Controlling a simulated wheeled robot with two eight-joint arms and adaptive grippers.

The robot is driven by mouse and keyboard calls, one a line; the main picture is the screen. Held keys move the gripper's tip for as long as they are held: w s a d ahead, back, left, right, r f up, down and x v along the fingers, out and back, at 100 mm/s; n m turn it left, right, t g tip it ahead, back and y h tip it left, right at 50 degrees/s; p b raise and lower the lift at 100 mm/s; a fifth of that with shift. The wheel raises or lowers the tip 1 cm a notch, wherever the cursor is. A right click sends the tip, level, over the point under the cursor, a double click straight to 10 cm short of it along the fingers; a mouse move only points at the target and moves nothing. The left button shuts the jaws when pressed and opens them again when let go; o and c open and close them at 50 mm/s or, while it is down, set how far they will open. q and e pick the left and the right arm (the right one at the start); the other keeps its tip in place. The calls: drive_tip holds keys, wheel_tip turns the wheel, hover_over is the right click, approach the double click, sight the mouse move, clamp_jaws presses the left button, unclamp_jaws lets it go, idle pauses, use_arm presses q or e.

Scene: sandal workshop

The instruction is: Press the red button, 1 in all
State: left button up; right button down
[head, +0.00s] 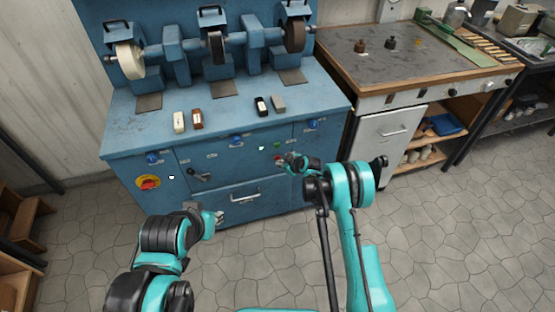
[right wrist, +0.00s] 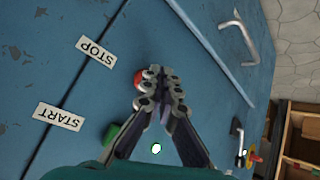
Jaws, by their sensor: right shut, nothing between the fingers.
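The red button (right wrist: 138,78) sits on the blue front panel of the grinding machine (head: 125,118), in line with the STOP label (right wrist: 97,52). My right gripper (right wrist: 160,76) is shut and empty. Its fingertips overlap the red button's edge in the right wrist view; I cannot tell whether they touch it. In the head view the right gripper (head: 283,160) is close to the panel, beside the small red button (head: 277,157). My left gripper (head: 218,216) is low in front of the cabinet, away from the button; its finger state is unclear.
A green button (right wrist: 113,133) lies near the START label (right wrist: 60,117). A red and yellow rotary switch (head: 148,182) is on the panel's left. A drawer handle (head: 245,195) sticks out below. Grinding wheels (head: 130,60) and small blocks (head: 179,121) are on top.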

drive_tip(key=shift+w+a, duration=0.1)
drive_tip(key=shift+w, duration=0.15)
drive_tip(key=shift+w+a, duration=0.1)
drive_tip(key=shift+w, duration=0.3)
idle(0.7)
drive_tip(key=shift+s, duration=0.1)
drive_tip(key=shift+s+d, duration=0.25)
drive_tip(key=shift+s, duration=0.45)
drive_tip(key=shift+s+d, duration=0.25)
drive_tip(key=shift+s, duration=0.55)
drive_tip(key=shift+s+d, duration=0.3)
drive_tip(key=shift+s, duration=0.5)
drive_tip(key=shift+s+d, duration=0.25)
drive_tip(key=shift+s, duration=0.55)
